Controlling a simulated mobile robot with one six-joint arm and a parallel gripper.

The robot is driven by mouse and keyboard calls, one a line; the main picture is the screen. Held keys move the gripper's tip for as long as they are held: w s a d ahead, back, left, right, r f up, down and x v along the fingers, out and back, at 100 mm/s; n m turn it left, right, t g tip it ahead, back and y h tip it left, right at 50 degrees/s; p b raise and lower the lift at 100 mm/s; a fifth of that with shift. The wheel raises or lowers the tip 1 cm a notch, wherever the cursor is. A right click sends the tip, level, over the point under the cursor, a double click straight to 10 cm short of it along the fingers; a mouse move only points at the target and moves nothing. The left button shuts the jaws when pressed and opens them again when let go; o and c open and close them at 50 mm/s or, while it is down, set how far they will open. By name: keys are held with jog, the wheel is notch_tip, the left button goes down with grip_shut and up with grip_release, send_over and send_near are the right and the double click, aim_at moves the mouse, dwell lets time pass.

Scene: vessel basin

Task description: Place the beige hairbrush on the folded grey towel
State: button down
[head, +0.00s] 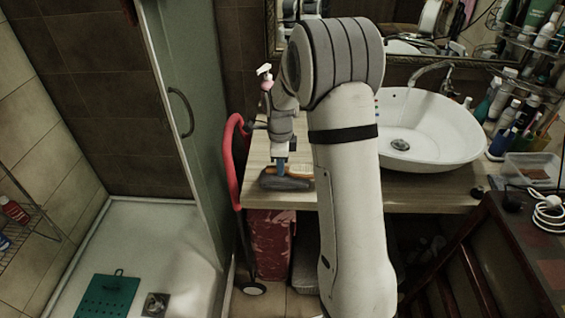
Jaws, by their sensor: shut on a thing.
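The folded grey towel (284,184) lies near the front left edge of the wooden counter. The beige hairbrush (301,170) shows as a small light-brown shape at the towel's right end, just right of my fingers. My gripper (281,167) points down over the towel and is shut on the hairbrush. The fingers and my arm hide part of the brush. I cannot tell whether the brush touches the towel or is just above it.
A white basin (428,130) stands on the wooden counter (424,188), right of my arm. Bottles crowd the far right. A pump bottle (266,76) stands behind my wrist. A red-handled trolley (232,160) and glass shower door (186,120) are at left.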

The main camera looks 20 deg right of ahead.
jog(key=shift+f, duration=0.25)
jog(key=c, duration=1.3)
grip_release()
jog(key=shift+s+r, duration=0.1)
notch_tip(320, 180, up, 12)
jog(key=s+a+r+n+t, duration=0.1)
jog(key=s+n, duration=0.9)
jog(key=s, duration=0.3)
jog(key=s+a+r+n+t, duration=0.1)
jog(key=s+r+n+t, duration=0.1)
jog(key=s+n, duration=0.9)
jog(key=s, duration=0.3)
jog(key=shift+s+a+n+b, duration=0.15)
jog(key=shift+s+n+b, duration=0.15)
jog(key=shift+b, duration=0.1)
